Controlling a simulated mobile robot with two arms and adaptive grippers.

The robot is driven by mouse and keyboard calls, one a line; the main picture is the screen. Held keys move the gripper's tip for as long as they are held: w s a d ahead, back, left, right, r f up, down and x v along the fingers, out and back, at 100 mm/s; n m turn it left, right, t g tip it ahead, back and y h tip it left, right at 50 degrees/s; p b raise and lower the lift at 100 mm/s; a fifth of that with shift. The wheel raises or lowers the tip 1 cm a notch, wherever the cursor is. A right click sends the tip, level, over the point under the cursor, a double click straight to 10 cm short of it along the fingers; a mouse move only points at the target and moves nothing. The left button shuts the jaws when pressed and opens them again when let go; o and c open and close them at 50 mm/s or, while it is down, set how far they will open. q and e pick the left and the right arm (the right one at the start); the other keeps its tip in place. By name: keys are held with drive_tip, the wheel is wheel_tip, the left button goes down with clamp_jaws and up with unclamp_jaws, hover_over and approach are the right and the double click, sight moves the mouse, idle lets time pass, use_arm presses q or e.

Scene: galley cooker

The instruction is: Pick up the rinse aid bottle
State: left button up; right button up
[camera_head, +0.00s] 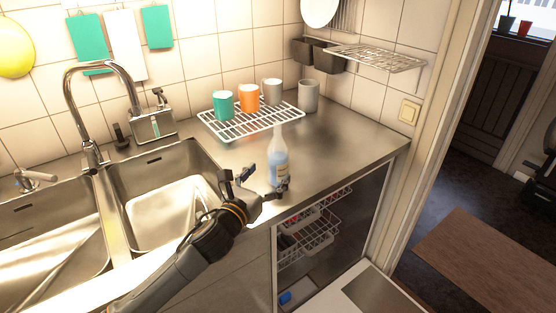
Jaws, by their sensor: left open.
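The rinse aid bottle (279,158) stands upright on the steel counter near its front edge. It is pale blue with a whitish top and a small label low down. My left gripper (267,183) reaches in from the lower left and is open. Its fingers are at the lower part of the bottle, one on the left and one in front near the base. I cannot tell whether they touch it. My right gripper is not in view.
A white wire rack (251,122) with a green cup (223,104), an orange cup (249,96) and grey cups stands behind the bottle. A double sink (165,198) with a tall faucet (98,110) lies left. The open dishwasher (325,230) is below; counter right of the bottle is clear.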

sight(273, 166)
use_arm(q)
drive_tip(key=shift+w+d, duration=0.25)
drive_tip(key=shift+w, duration=0.4)
drive_tip(key=shift+x, duration=0.9)
drive_tip(key=x, duration=0.3)
drive_tip(key=shift+w+a, duration=0.1)
drive_tip(key=shift+w, duration=0.35)
drive_tip(key=c, duration=1.4)
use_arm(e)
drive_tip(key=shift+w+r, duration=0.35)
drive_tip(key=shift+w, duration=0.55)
